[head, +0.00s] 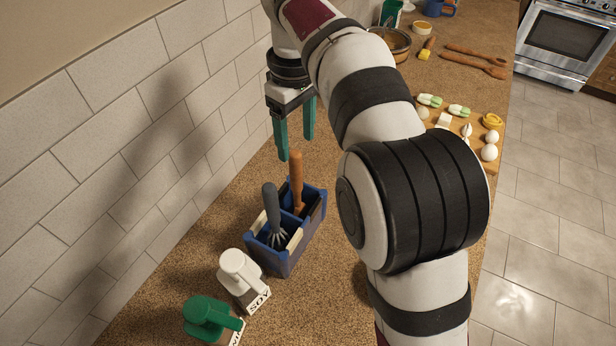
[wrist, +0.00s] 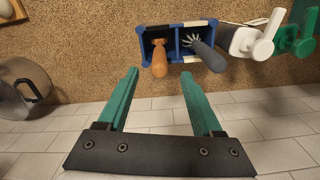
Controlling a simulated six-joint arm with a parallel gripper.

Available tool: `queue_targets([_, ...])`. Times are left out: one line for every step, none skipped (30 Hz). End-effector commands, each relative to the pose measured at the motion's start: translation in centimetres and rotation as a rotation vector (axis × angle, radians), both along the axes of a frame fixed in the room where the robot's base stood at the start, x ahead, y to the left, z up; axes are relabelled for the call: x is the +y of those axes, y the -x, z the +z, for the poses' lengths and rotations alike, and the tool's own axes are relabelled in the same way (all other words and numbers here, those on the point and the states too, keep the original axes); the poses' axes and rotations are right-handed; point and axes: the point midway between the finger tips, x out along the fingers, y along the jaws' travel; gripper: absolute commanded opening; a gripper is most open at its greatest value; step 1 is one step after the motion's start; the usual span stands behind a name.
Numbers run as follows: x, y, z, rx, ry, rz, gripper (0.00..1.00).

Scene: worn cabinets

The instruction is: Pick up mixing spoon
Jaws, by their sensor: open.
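A wooden-handled utensil (head: 296,182) stands in the far compartment of a blue holder (head: 276,256); its lower end is hidden, so I cannot tell whether it is the mixing spoon. A grey-handled whisk (head: 271,208) stands in the near compartment. Two long wooden utensils (head: 474,65) lie on the counter at the back right; the nearer has a spoon-like end. My gripper (head: 296,147) is open and empty, pointing down above and slightly behind the holder. In the wrist view, the wooden handle (wrist: 160,62) shows between and beyond my open fingertips (wrist: 159,75).
A white bottle (head: 240,275) and a green bottle (head: 211,318) stand in front of the holder. The tiled wall (head: 140,130) is close on the left. A board with food (head: 455,120) and a pot (head: 396,42) are further back. Brown counter is clear around the holder's right side.

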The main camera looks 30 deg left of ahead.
Motion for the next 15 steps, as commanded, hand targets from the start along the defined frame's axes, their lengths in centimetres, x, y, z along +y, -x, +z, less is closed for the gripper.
queue_targets([-0.1,0.1,-1.3,0.003,0.003,0.0,0.67])
queue_targets([-0.1,0.0,-2.0,0.003,0.003,-0.001,0.67])
queue_targets([-0.1,0.1,-2.9,0.002,0.002,-0.001,0.67])
queue_targets([-0.1,0.0,-3.5,0.002,0.002,-0.002,0.67])
queue_targets([0.0,0.0,-4.0,0.001,0.001,-0.002,0.67])
queue_targets([0.0,0.0,-4.6,0.001,0.001,-0.002,0.67])
queue_targets([-0.1,0.0,-4.9,0.001,0.001,-0.003,0.67])
queue_targets([0.0,0.0,-5.1,0.0,-0.001,-0.003,0.67])
queue_targets([0.0,0.0,-5.5,0.001,-0.001,-0.004,0.67])
queue_targets([0.0,0.0,-6.0,0.001,0.0,-0.003,0.67])
queue_targets([0.1,0.0,-6.6,0.001,0.001,-0.003,0.67])
queue_targets([0.2,0.0,-7.4,0.001,0.001,-0.004,0.67])
queue_targets([0.3,0.0,-8.1,0.002,0.001,-0.003,0.67])
queue_targets([0.3,-0.1,-8.7,0.002,0.001,-0.003,0.67])
queue_targets([0.3,-0.1,-9.4,0.001,0.0,-0.004,0.67])
